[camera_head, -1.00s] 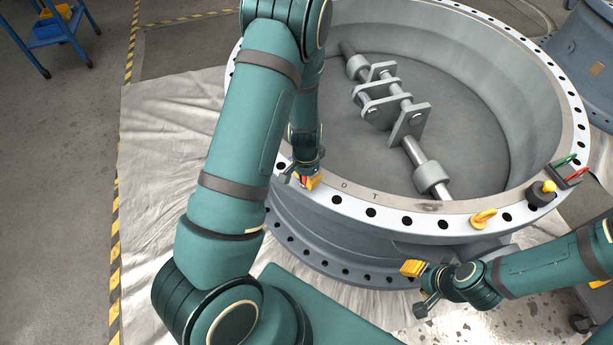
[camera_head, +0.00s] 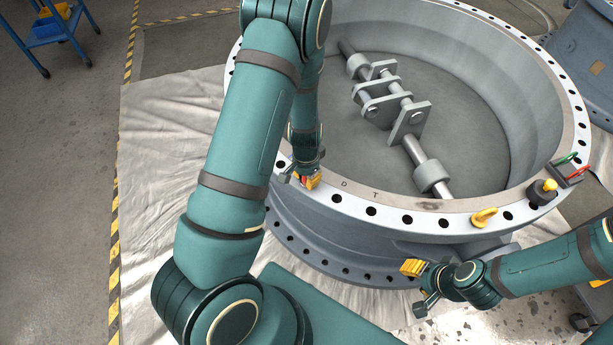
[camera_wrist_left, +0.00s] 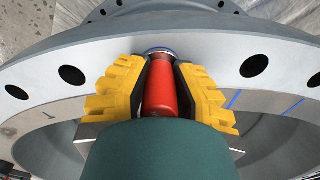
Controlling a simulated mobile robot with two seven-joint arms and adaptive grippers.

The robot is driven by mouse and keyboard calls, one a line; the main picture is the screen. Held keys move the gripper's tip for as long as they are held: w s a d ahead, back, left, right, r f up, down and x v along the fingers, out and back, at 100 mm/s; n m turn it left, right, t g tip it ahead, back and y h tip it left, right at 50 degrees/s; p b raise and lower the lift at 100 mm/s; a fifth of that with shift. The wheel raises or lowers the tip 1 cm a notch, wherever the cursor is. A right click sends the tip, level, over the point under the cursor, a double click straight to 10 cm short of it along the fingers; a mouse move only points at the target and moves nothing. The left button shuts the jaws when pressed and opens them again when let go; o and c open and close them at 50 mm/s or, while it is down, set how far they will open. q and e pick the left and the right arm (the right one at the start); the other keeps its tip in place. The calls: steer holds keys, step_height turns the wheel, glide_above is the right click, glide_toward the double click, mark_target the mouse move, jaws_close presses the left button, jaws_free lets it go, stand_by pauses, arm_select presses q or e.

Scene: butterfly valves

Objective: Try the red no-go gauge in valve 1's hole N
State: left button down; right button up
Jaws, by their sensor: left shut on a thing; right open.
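The red gauge (camera_wrist_left: 160,92) stands between the yellow fingers of my left gripper (camera_wrist_left: 160,80), which is shut on it. Its far end, with a shiny ring, meets the pale flange face in the left wrist view; whether it sits in a hole or on the face cannot be told. In the head view my left gripper (camera_head: 309,181) is at the near-left rim of the large grey valve (camera_head: 400,203), and only a bit of red shows. Letters D and T show on the rim; no N is readable. My right gripper (camera_head: 418,281) is open and empty, outside the rim.
A yellow eyebolt (camera_head: 484,217), a black block with a yellow knob (camera_head: 543,192) and a small holder with green and red handles (camera_head: 567,170) sit on the rim's right side. A shaft with brackets (camera_head: 396,104) spans the bore. A blue cart (camera_head: 52,30) stands far left.

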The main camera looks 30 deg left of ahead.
arm_select(q)
steer(key=shift+r+p, duration=2.7)
steer(key=shift+r, duration=0.7)
